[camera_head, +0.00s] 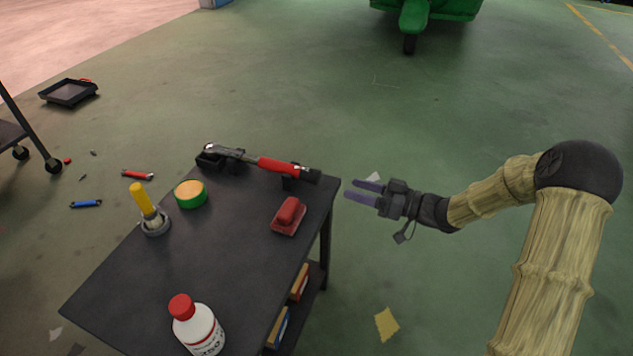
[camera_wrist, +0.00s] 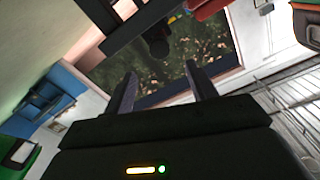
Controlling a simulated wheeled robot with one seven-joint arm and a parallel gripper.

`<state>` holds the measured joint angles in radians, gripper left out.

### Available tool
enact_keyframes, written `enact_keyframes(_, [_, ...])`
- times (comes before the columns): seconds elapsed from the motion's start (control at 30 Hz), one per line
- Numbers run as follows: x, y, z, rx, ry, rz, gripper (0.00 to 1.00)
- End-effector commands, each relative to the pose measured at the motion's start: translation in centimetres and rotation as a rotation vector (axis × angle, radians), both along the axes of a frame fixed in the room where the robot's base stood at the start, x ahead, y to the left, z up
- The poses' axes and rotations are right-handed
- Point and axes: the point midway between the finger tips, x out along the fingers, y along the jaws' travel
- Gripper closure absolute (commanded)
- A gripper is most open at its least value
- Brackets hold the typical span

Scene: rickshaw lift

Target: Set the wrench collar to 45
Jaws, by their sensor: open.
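A torque wrench (camera_head: 258,162) with a red grip and metal shaft lies across black supports along the far edge of a dark table (camera_head: 250,240). Its black handle end (camera_head: 309,175) points right, and its head (camera_head: 211,149) is at the left. The collar's scale is too small to read. My gripper (camera_head: 363,190) is open and empty, just right of the table's edge and apart from the wrench. In the wrist view its two fingers (camera_wrist: 160,90) stand apart with nothing between them.
On the table are a red block-like object (camera_head: 290,215), a green tin (camera_head: 190,194), a yellow-handled brush (camera_head: 147,208) and a white bottle (camera_head: 198,328) with red cap. Tools lie on the floor at left. The floor right of the table is mostly clear.

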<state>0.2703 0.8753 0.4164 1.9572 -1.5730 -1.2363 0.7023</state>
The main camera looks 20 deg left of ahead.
Motion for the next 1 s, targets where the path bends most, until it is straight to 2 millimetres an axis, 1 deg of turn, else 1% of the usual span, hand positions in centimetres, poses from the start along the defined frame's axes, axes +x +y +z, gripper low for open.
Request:
enact_keyframes(0.03, [0.1,0.9,-0.3,0.001,-0.003,0.003,0.43])
enact_keyframes(0.1, [0.2,2.2,-0.3,0.0,-0.004,0.002,0.43])
enact_keyframes(0.5, [0.8,9.2,-0.3,0.001,-0.003,0.005,0.43])
enact_keyframes(0.6, [1.0,10.4,-0.2,-0.001,-0.002,0.004,0.43])
enact_keyframes(0.73, [1.0,11.2,0.0,0.001,-0.002,0.004,0.43])
enact_keyframes(0.97, [1.1,11.1,0.1,0.001,-0.001,0.002,0.43])
enact_keyframes(1.0, [1.1,11.1,0.1,0.0,-0.001,0.001,0.45])
